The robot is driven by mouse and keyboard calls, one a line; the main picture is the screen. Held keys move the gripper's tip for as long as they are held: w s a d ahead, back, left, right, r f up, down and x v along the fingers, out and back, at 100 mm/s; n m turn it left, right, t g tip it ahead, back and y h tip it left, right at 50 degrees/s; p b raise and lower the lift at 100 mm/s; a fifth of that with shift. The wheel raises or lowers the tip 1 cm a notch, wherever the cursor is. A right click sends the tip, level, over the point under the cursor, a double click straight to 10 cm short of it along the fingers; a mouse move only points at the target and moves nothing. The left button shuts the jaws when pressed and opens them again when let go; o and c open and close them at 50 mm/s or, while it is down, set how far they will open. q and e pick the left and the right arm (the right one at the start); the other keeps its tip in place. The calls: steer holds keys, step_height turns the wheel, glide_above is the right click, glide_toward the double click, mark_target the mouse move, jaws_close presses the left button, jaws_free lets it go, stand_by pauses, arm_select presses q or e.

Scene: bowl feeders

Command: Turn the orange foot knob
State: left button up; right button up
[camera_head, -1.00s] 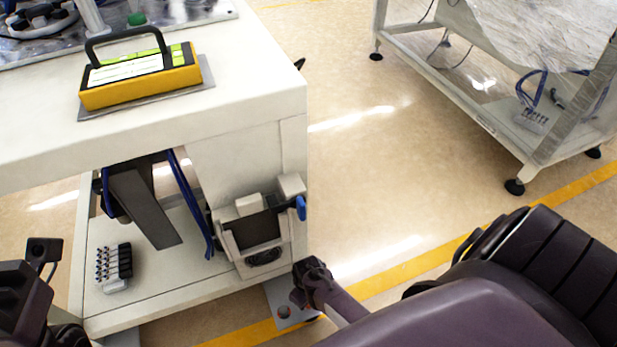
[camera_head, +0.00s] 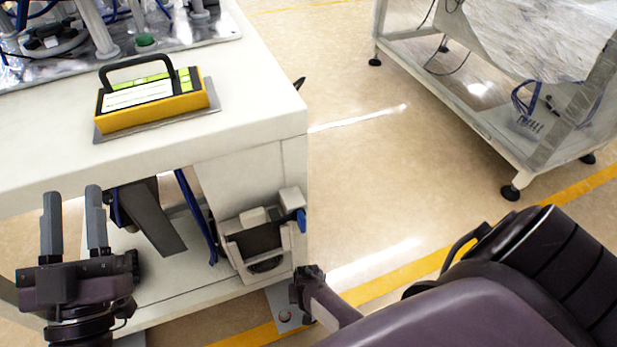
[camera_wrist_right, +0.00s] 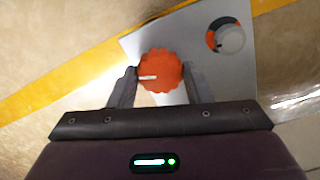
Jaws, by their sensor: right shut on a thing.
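The orange foot knob (camera_wrist_right: 160,72) shows in the right wrist view as a round, scalloped knob with a small white mark at its left. It sits above a grey metal plate (camera_wrist_right: 200,30). My right gripper (camera_wrist_right: 160,76) is shut on the knob, one finger at each side. In the head view my right gripper (camera_head: 306,282) is low by the cabinet's front corner, and the knob is hidden there. My left gripper (camera_head: 75,222) points up at the lower left of the head view, its two fingers apart and empty.
A white workbench (camera_head: 245,105) carries a yellow level-like device (camera_head: 150,104). A dial with an orange ring (camera_wrist_right: 228,38) is on the plate. A framed cart (camera_head: 470,120) stands at upper right. Floor between bench and cart is clear.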

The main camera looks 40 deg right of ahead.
arm_select(q)
steer(key=shift+w+d+f+g, duration=0.1)
steer(key=shift+w+f+g, duration=0.1)
steer(key=shift+f, duration=0.15)
steer(key=shift+w+f+g, duration=0.1)
steer(key=shift+f+g, duration=0.1)
steer(key=shift+f, duration=0.15)
arm_select(e)
steer(key=shift+m, duration=0.4)
steer(key=o, duration=1)
